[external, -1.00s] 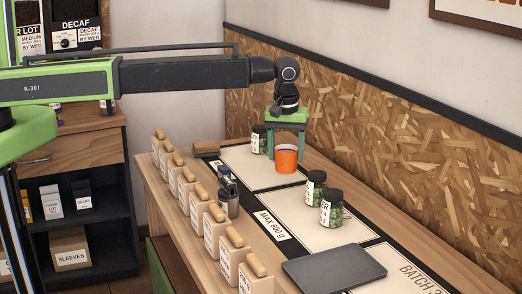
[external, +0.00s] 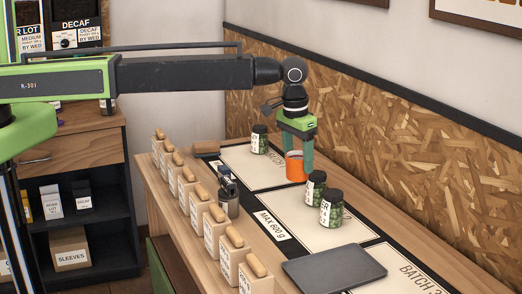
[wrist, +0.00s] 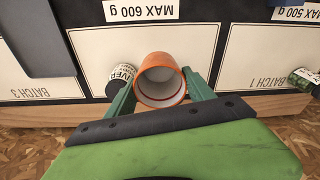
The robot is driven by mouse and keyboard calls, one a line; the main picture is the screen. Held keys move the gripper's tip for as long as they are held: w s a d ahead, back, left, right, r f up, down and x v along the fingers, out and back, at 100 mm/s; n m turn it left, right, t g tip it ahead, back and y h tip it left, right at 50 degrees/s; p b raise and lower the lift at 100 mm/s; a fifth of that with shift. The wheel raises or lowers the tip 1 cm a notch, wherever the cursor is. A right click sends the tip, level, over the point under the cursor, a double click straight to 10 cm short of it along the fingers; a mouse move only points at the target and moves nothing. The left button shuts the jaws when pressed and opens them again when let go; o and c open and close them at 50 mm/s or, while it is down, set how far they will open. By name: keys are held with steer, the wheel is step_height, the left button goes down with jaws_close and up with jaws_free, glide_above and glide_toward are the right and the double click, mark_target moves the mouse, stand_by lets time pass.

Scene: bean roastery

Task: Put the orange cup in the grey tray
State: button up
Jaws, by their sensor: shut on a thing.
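My gripper (external: 299,168) is shut on the orange cup (external: 294,170), with one green finger on each side of it. The cup looks upright, and whether it is clear of the table is hard to tell. In the wrist view the cup (wrist: 162,82) shows its open, pale inside between the fingers. The grey tray (external: 333,270) lies flat at the near right end of the table, apart from the cup. In the wrist view a dark grey slab (wrist: 42,40) at upper left appears to be this tray.
Two labelled jars (external: 316,187) (external: 331,208) stand between the cup and the tray. Another jar (external: 259,139) stands farther back. The board wall (external: 400,160) runs along the right.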

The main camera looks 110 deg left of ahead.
steer(key=w+d+m, duration=0.5)
steer(key=w+d, duration=0.1)
steer(key=d, duration=0.5)
steer(key=m, duration=0.2)
glide_above(309, 272)
steer(key=shift+t, duration=0.4)
steer(key=f+b, duration=1)
steer(key=shift+s+f+b, duration=0.35)
steer(key=shift+s+b, duration=0.05)
steer(key=shift+r+p, duration=0.25)
steer(key=shift+p, duration=0.05)
steer(key=shift+f, duration=0.25)
steer(key=o, duration=1.4)
steer(key=shift+r, duration=0.1)
